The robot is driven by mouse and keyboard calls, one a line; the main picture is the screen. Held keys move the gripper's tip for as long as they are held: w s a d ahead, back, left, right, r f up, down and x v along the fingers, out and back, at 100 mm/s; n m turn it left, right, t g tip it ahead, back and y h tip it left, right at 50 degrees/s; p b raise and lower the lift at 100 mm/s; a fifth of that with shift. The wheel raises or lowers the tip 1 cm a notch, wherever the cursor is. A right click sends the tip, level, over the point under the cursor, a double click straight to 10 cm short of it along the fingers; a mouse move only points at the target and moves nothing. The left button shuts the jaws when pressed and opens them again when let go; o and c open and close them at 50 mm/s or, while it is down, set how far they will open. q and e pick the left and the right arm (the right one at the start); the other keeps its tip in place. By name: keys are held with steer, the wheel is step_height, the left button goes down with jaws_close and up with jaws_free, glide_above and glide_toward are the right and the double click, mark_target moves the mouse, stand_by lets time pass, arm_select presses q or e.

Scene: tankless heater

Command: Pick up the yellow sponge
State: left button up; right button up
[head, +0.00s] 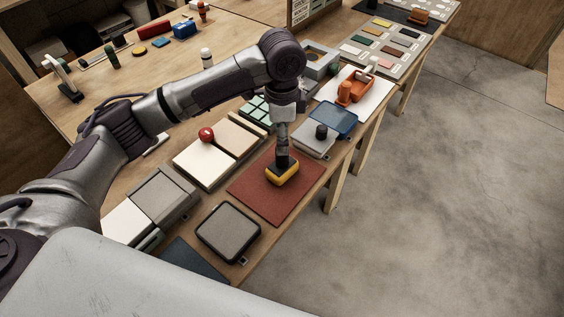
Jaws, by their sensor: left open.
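The yellow sponge (285,179) lies on a dark red mat (252,196) on the workbench. It looks yellow around a dark top. My left gripper (282,160) points straight down directly over the sponge, with its dark lower end at the sponge's top. It is open. The fingertips are small and dark here, so I cannot tell whether they touch the sponge. My right gripper is not in view.
A board with a red ball (206,134) lies left of the mat. A grey tray (229,233) lies in front, and a grey block with a black knob (321,131) behind. An orange caddy (363,86) stands farther back. Open floor (450,200) lies right.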

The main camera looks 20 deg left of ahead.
mark_target(282, 159)
arm_select(q)
steer(key=f, duration=0.2)
steer(key=shift+w+a+f, duration=0.15)
steer(key=shift+w+f, duration=0.05)
steer(key=shift+f, duration=0.15)
step_height(282, 159, down, 2)
steer(key=shift+s+f+p, duration=0.1)
steer(key=shift+s+p, duration=0.05)
steer(key=shift+p, duration=0.15)
steer(key=shift+s+d+f, duration=0.1)
steer(key=shift+d+f, duration=0.05)
steer(key=shift+f, duration=0.45)
steer(key=shift+s+d+f, duration=0.1)
steer(key=shift+f, duration=0.9)
steer(key=shift+w+f, duration=0.1)
steer(key=shift+f, duration=0.05)
steer(key=c, duration=0.5)
jaws_close()
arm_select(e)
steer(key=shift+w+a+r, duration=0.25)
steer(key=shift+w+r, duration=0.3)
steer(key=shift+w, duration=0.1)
